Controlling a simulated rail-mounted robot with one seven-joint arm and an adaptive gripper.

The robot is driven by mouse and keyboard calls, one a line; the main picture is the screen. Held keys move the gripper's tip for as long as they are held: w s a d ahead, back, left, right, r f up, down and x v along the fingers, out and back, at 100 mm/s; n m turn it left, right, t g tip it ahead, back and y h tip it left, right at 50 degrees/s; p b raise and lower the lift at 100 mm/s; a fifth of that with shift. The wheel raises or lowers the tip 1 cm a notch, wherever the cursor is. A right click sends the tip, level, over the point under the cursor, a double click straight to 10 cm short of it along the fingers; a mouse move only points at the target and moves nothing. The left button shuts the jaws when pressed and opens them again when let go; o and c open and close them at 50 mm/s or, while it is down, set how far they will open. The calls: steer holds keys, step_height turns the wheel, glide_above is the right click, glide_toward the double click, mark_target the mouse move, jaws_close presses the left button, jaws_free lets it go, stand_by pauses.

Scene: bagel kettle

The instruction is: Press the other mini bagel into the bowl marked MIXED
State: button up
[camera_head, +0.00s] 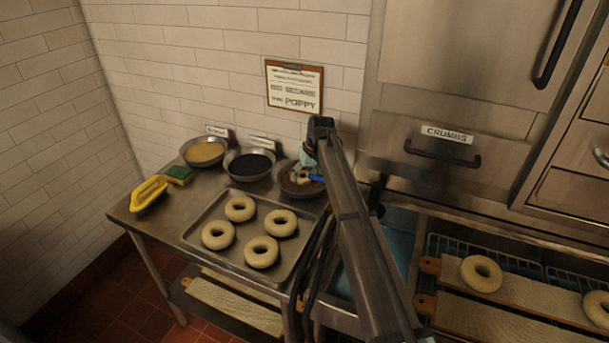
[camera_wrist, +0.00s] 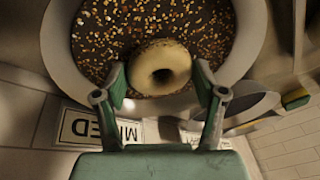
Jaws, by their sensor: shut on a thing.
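In the wrist view the bowl marked MIXED (camera_wrist: 60,62) is filled with dark, light and orange-brown seeds. Its card (camera_wrist: 90,128) is partly hidden behind my gripper. A pale mini bagel (camera_wrist: 177,54) sits between my gripper's fingers (camera_wrist: 160,76), which are shut on it. The bagel is over the seeds, near the rim on the card's side; I cannot tell whether it touches them. In the head view the MIXED bowl (camera_head: 291,190) is the rightmost of three, and my gripper (camera_head: 306,171) is low over it, with my arm partly covering it.
A bowl of pale seeds (camera_head: 204,152) and a bowl of black seeds (camera_head: 248,165) stand to the left. A tray (camera_head: 212,252) with several large bagels lies in front.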

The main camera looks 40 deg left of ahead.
steer(key=shift+r, duration=0.15)
step_height(320, 180, up, 10)
steer(key=p, duration=0.4)
stand_by(0.8)
